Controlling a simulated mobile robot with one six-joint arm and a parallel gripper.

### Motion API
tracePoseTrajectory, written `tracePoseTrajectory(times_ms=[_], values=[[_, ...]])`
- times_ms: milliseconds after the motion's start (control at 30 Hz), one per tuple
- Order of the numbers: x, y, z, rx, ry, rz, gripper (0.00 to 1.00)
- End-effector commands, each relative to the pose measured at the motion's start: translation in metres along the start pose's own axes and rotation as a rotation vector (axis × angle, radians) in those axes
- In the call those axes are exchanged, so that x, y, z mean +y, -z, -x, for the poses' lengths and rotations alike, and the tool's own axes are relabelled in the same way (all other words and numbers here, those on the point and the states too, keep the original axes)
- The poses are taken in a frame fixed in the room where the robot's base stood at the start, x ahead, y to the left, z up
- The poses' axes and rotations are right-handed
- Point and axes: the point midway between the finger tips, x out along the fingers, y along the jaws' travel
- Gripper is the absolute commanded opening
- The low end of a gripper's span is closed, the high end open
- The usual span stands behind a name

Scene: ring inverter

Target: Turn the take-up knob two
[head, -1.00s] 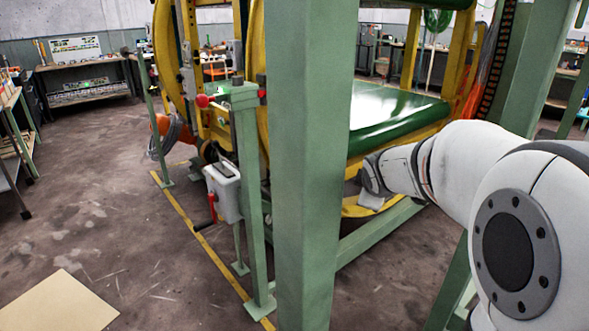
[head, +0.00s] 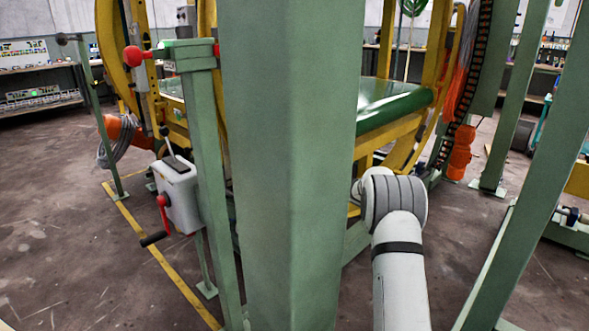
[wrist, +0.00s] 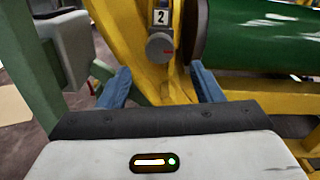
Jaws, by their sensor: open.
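The take-up knob two (wrist: 160,46) is a round grey knob with a red mark, under a label "2" (wrist: 160,17) on the yellow frame in the wrist view. My gripper (wrist: 160,82) is open, with its blue fingers spread to either side below the knob. The knob shows in the gap between the fingers, and nothing is held. I cannot tell how far the knob is from the fingertips.
A thick green post (head: 288,170) stands directly before the head camera. A grey box with a red crank (head: 178,195) is on a thinner green post to its left. A green roller (wrist: 265,35) lies right of the knob. Floor is clear at left.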

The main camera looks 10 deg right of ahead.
Motion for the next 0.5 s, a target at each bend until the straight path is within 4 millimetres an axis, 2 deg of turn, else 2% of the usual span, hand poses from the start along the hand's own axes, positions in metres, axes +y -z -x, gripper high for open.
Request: tracePoseTrajectory(times_ms=[233,500], values=[[-0.001,0.002,-0.039,0.001,0.003,-0.001,0.6],[-0.006,0.001,-0.061,0.002,0.011,-0.004,0.6]])
